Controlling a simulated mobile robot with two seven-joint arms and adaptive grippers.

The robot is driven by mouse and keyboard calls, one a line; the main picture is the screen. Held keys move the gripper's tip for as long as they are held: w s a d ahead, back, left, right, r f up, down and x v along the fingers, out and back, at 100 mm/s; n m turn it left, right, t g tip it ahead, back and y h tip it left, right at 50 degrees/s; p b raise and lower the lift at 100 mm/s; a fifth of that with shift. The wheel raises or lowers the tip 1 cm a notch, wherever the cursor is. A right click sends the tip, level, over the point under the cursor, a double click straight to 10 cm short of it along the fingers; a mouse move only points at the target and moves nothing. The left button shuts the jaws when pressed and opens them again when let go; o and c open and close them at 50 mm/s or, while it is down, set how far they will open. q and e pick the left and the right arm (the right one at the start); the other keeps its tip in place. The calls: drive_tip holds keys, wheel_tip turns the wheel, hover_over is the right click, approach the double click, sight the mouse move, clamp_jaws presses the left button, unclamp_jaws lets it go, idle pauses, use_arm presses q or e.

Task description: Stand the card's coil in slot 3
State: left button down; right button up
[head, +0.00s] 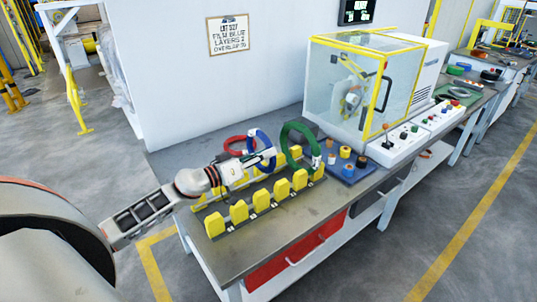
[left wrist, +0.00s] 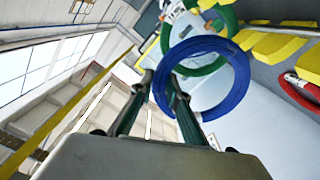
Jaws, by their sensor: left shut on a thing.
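The blue coil (head: 270,142) stands near upright above the rack, at the tip of my left arm in the head view. My left gripper (head: 262,158) is shut on its rim. In the left wrist view the fingers (left wrist: 160,80) meet the left side of the blue coil (left wrist: 244,78). The yellow-block rack (head: 240,212) has two rows of blocks on the bench; slot numbers cannot be read. A green coil (head: 284,142) stands upright at the rack's far end. A red coil (head: 229,144) lies tilted behind the rack. The card (head: 228,35) hangs on the wall. My right gripper is out of view.
A dark blue mat (head: 340,172) with several small spools lies right of the rack. A glass-sided machine with yellow frame (head: 372,87) and a control panel (head: 388,150) stand farther right. The bench front edge is clear.

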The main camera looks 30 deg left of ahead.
sight(268, 169)
use_arm(q)
drive_tip(key=shift+r, duration=0.1)
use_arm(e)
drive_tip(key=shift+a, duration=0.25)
use_arm(q)
wheel_tip(268, 169, down, 7)
drive_tip(key=b, duration=0.4)
drive_tip(key=shift+r, duration=0.1)
drive_tip(key=shift+f+b, duration=0.85)
drive_tip(key=shift+f, duration=0.15)
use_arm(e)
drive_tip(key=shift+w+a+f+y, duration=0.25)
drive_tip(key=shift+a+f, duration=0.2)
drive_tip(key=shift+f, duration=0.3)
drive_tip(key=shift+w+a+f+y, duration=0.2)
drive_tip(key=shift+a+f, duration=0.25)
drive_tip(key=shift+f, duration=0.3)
use_arm(q)
drive_tip(key=shift+f, duration=0.25)
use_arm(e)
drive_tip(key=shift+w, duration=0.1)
use_arm(q)
drive_tip(key=shift+f+b, duration=0.3)
drive_tip(key=shift+f, duration=0.1)
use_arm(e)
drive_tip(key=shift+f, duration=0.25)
